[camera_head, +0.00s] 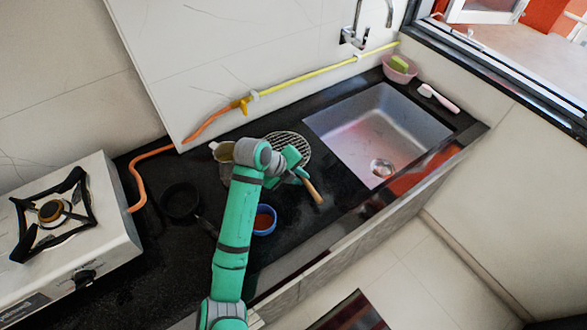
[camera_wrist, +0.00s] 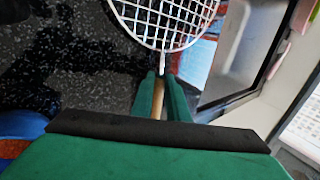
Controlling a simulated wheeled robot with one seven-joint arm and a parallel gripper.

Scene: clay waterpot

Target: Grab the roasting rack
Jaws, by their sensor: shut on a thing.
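The roasting rack (camera_head: 289,146) is a round wire grid with a wooden handle (camera_head: 313,191). In the head view it is at the back of the black counter, left of the sink, partly hidden by my arm. In the wrist view the wire grid (camera_wrist: 168,18) is at the top. My gripper (camera_wrist: 162,82) is shut on the rack's handle near where it joins the grid, with a finger on either side. The gripper also shows in the head view (camera_head: 298,172). I cannot tell whether the rack touches the counter.
The sink (camera_head: 380,130) lies to the right. A blue bowl (camera_head: 264,219) with reddish contents and a dark pan (camera_head: 180,201) are nearby on the counter. A gas stove (camera_head: 75,230) stands at the left. A pink basket (camera_head: 399,70) sits behind the sink.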

